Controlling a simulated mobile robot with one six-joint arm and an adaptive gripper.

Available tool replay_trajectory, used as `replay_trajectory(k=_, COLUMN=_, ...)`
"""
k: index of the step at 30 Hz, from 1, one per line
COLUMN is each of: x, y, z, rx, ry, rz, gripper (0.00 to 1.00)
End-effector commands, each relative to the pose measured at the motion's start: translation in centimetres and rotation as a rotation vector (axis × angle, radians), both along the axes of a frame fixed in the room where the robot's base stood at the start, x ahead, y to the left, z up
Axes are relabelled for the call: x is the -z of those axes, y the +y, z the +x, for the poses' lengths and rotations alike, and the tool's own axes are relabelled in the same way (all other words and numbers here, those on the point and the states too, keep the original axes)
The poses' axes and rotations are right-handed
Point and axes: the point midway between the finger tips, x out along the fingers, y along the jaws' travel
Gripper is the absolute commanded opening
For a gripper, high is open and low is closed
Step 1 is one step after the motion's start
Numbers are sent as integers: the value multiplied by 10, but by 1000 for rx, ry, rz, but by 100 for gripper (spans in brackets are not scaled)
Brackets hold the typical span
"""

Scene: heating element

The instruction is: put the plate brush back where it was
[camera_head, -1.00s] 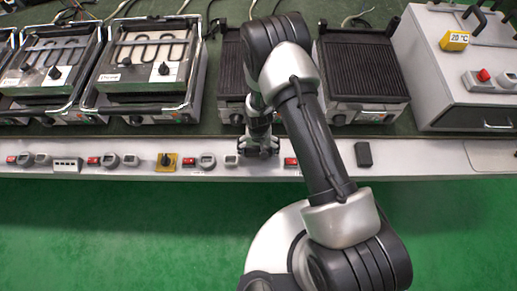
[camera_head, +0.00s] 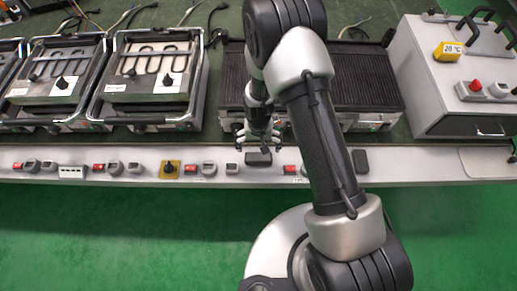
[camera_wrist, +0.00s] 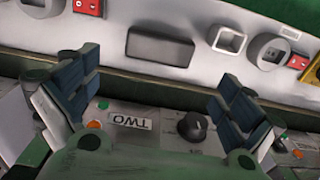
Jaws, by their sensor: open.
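A dark rectangular block, which looks like the plate brush (camera_head: 258,158), lies on the light control ledge (camera_head: 130,181) in the head view. It also shows in the wrist view, where the plate brush (camera_wrist: 160,49) lies flat between a red switch and a small square switch. My gripper (camera_head: 259,140) is just behind it, on the grill side, with its fingers spread. In the wrist view my gripper (camera_wrist: 160,82) is open and empty, and the block lies beyond the fingertips, apart from them. A similar dark block (camera_head: 361,161) lies farther right on the ledge.
A ribbed plate grill (camera_head: 362,82) stands right of my arm; a panel marked TWO (camera_wrist: 130,121) with a dark knob (camera_wrist: 191,126) is below my fingers. Two heating-element units (camera_head: 150,75) stand left. A white box (camera_head: 455,100) stands right. Switches line the ledge.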

Motion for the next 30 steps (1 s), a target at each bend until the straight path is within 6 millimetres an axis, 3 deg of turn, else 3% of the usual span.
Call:
replay_trajectory(k=3, x=-14, y=0, z=1, rx=0, ry=-2, rz=1, gripper=100)
replay_trajectory(k=11, x=-22, y=0, z=1, rx=0, ry=-1, rz=0, gripper=100)
replay_trajectory(k=14, x=-41, y=-2, z=7, rx=1, ry=-17, rz=5, gripper=100)
replay_trajectory(k=17, x=-83, y=-8, z=17, rx=1, ry=-47, rz=13, gripper=100)
replay_trajectory(k=22, x=-182, y=-29, z=18, rx=-3, ry=-109, rz=24, gripper=100)
replay_trajectory(k=26, x=-252, y=-49, z=3, rx=-8, ry=-158, rz=29, gripper=100)
replay_trajectory(k=30, x=-316, y=-70, z=-25, rx=-12, ry=-212, rz=29, gripper=100)
